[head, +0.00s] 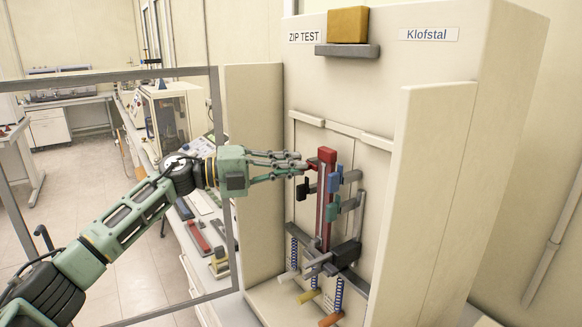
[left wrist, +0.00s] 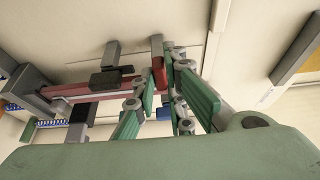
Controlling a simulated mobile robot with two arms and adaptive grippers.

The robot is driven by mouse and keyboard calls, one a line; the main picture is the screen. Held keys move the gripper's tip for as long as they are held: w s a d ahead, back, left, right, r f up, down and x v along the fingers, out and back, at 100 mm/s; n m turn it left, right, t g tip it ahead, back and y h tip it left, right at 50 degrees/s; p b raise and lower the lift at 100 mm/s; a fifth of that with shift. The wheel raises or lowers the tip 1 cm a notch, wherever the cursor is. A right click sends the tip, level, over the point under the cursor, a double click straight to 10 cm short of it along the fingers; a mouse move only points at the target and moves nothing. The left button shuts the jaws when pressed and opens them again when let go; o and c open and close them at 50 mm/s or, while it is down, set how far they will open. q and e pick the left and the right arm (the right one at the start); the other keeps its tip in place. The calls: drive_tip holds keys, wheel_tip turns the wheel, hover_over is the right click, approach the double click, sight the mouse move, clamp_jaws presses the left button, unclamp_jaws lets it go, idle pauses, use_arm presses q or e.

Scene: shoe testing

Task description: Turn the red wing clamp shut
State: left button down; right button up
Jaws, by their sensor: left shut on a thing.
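The red wing clamp (head: 326,155) is at the top of an upright red rail on the test rig. My left gripper (head: 302,162) reaches in from the left at the height of the red clamp, and its fingers are closed at it. In the left wrist view the red clamp (left wrist: 158,76) shows between the green fingers, which partly hide it. The exact contact and the clamp's angle are hard to tell. My right gripper is not in view.
Below on the rig are a black clamp (head: 304,189), a blue clamp (head: 335,179) and a green clamp (head: 333,208). A cream side panel (head: 424,200) stands to the right, another (head: 254,150) to the left. An ochre block (head: 348,25) sits on a grey shelf above.

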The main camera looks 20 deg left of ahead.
use_arm(q)
drive_tip(key=shift+f, duration=0.1)
drive_tip(key=c, duration=1.8)
unclamp_jaws()
drive_tip(key=v, duration=1.2)
